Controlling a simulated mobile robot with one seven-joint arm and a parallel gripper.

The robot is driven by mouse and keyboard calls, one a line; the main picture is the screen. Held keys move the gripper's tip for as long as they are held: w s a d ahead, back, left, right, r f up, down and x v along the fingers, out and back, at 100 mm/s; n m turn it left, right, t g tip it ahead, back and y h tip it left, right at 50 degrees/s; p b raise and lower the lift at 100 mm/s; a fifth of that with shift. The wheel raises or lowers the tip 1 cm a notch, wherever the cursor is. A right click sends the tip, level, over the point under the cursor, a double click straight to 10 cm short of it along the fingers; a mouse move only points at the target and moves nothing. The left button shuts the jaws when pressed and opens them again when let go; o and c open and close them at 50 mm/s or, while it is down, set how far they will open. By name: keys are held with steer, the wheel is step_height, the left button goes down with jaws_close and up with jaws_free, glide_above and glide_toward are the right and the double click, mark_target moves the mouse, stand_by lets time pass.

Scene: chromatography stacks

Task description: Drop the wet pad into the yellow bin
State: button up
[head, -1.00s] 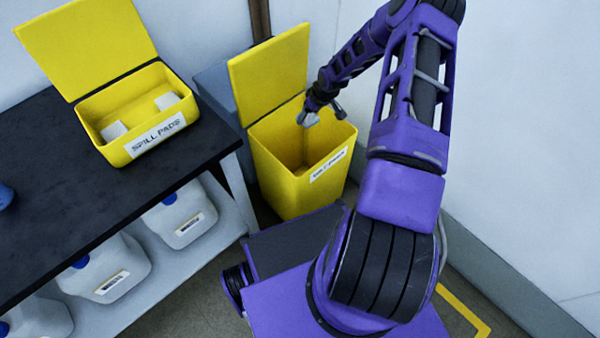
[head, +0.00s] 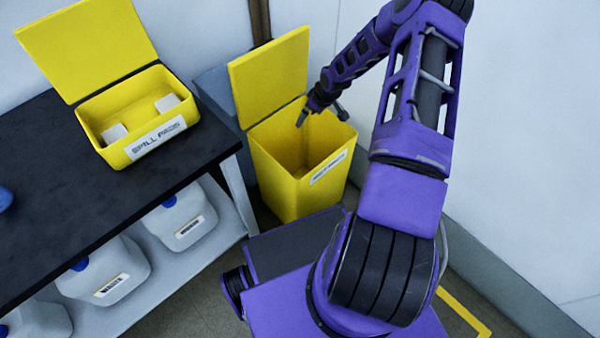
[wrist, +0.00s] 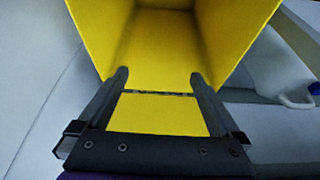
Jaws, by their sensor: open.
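The yellow bin (head: 280,178) stands on the floor right of the bench, its lid (head: 270,75) raised. My gripper (head: 322,114) is over the bin's open mouth, with its two fingers spread and nothing between them. In the wrist view my gripper (wrist: 158,78) is also open, with only the yellow bin (wrist: 160,62) beyond the fingertips. The wet pad is not visible in either current view; the part of the bin's inside that I see shows no pad.
An open yellow spill pads box (head: 150,145) with two pale pads (head: 168,102) sits on the black bench (head: 60,190). White jugs (head: 180,215) with blue caps stand on the shelf below. A pale wall (head: 520,130) is close on the right.

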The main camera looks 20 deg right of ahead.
steer(key=p+v, duration=0.2)
steer(key=v, duration=1.3)
steer(key=shift+r+p, duration=0.15)
steer(key=shift+p, duration=0.15)
